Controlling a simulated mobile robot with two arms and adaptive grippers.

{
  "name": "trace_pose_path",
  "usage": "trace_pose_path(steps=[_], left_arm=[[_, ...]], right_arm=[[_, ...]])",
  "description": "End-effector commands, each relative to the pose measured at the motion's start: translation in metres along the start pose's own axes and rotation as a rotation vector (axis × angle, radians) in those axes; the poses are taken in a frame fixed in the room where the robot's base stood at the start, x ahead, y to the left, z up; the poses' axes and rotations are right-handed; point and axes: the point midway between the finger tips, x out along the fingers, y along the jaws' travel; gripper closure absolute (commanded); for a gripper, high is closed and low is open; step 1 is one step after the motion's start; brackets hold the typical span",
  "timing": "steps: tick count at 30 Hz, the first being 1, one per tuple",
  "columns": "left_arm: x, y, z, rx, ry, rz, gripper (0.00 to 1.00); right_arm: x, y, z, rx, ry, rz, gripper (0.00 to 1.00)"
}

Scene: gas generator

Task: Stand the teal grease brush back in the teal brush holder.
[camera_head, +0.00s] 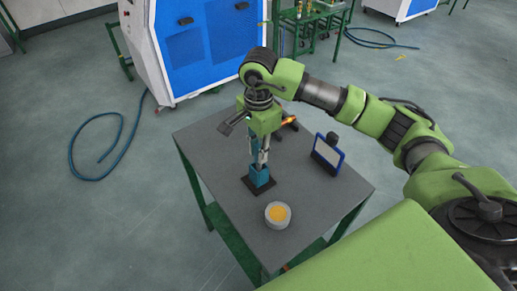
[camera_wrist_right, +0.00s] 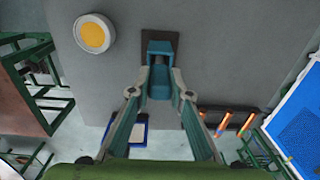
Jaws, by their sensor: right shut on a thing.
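The teal brush holder (camera_head: 260,178) stands upright on its dark square base on the grey table. It also shows in the right wrist view (camera_wrist_right: 160,47). My right gripper (camera_head: 259,163) points down right above the holder. Its fingers are shut on the teal grease brush (camera_wrist_right: 160,84), which lines up with the holder. The brush's lower end meets the holder's outline in both views, so I cannot tell how deep it sits inside. The fingers hide much of the brush in the head view. My left gripper is not in view.
A round tub of yellow grease (camera_head: 278,214) stands near the table's front edge. A blue-framed tablet (camera_head: 327,154) stands to the right. Orange-tipped tools (camera_wrist_right: 237,122) lie behind the gripper. The table's left part (camera_head: 205,140) is clear.

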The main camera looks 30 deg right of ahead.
Motion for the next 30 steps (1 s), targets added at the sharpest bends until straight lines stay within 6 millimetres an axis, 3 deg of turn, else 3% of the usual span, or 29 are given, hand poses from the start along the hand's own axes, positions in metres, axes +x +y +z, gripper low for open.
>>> trace_pose_path(steps=[1, 2, 3, 17, 20, 27, 30], left_arm=[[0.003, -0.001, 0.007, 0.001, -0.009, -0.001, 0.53], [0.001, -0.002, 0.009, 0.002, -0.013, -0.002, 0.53], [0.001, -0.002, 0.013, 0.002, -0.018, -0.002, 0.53], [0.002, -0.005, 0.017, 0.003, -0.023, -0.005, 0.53], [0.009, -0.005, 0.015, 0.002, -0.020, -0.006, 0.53], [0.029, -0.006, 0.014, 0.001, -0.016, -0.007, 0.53], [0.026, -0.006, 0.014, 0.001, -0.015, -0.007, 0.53]], right_arm=[[0.003, 0.000, 0.000, 0.000, 0.000, 0.000, 1.00], [0.002, 0.000, 0.000, 0.000, 0.000, 0.000, 0.74], [0.001, 0.000, 0.000, 0.000, 0.000, 0.001, 0.65], [-0.005, -0.001, 0.000, 0.000, 0.000, -0.001, 0.65], [-0.019, -0.001, 0.000, -0.001, 0.001, -0.004, 0.65], [-0.075, -0.001, 0.000, -0.001, 0.001, -0.007, 0.65], [-0.094, -0.001, -0.001, 0.000, 0.002, -0.004, 0.65]])
